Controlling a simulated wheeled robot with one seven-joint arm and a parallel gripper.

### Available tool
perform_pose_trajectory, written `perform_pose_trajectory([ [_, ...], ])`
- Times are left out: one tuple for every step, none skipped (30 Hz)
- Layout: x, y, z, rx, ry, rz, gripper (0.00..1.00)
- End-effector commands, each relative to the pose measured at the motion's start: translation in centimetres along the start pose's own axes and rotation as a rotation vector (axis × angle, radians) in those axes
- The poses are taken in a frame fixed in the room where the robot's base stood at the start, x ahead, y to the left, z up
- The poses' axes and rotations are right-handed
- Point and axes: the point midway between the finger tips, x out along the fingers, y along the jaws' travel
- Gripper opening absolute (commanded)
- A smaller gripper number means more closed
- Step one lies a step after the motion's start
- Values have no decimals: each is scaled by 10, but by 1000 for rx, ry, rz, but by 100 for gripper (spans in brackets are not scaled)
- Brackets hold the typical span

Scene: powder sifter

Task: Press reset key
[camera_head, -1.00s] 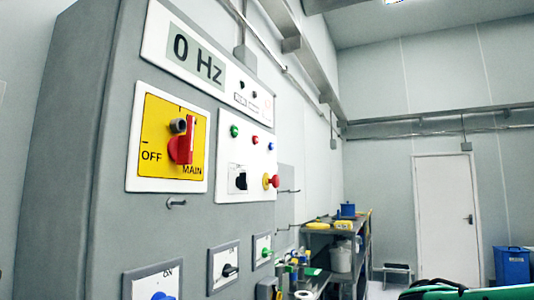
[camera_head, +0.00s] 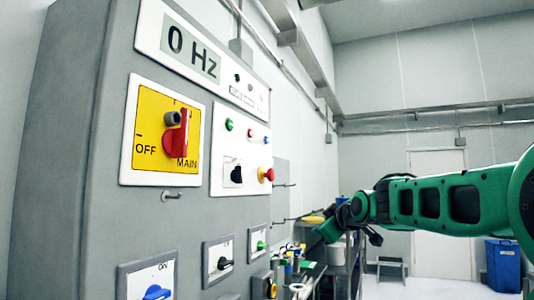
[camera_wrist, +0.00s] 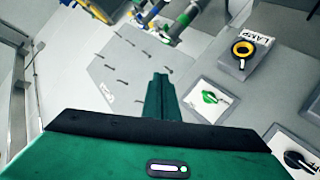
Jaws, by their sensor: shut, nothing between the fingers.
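The grey control cabinet (camera_head: 75,150) stands at the left in the head view. Its upper plate has a "0 Hz" display (camera_head: 192,52) and small keys (camera_head: 248,88) whose labels are too small to read. A white plate (camera_head: 222,192) below carries a green button (camera_head: 229,125), a red button (camera_head: 250,133), a blue button (camera_head: 266,140) and a red mushroom button (camera_head: 266,174). I cannot tell which is the reset key. My gripper (camera_head: 326,232) is right of the cabinet, apart from these buttons. In the wrist view its fingers (camera_wrist: 158,95) are together and empty.
A yellow plate with a red main switch (camera_head: 178,142) sits left of the buttons. Lower switches include a green knob (camera_wrist: 210,97) and a yellow-ringed lamp button (camera_wrist: 243,50). A cluttered shelf, a white door (camera_head: 440,215) and a blue bin (camera_head: 503,265) stand behind.

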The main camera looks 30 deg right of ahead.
Motion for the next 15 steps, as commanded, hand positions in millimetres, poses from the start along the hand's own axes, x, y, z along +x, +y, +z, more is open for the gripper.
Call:
perform_pose_trajectory([
  [3,19,-25,-54,63,39,0],
  [4,29,-39,-90,102,63,0],
  [4,42,-59,-136,152,97,0],
  [4,52,-74,-172,190,123,0],
  [3,61,-90,-209,228,150,0],
  [0,73,-110,-255,277,189,0],
  [-3,82,-124,-290,313,219,0],
  [-5,90,-138,-325,347,247,0],
  [-10,100,-156,-368,391,286,0],
  [-14,106,-169,-398,422,314,0],
  [-18,112,-181,-428,450,342,0],
  [-23,119,-195,-463,484,375,0],
  [-27,123,-204,-486,507,399,0],
  [-30,127,-213,-507,528,420,0],
  [-35,131,-223,-531,551,445,0],
])
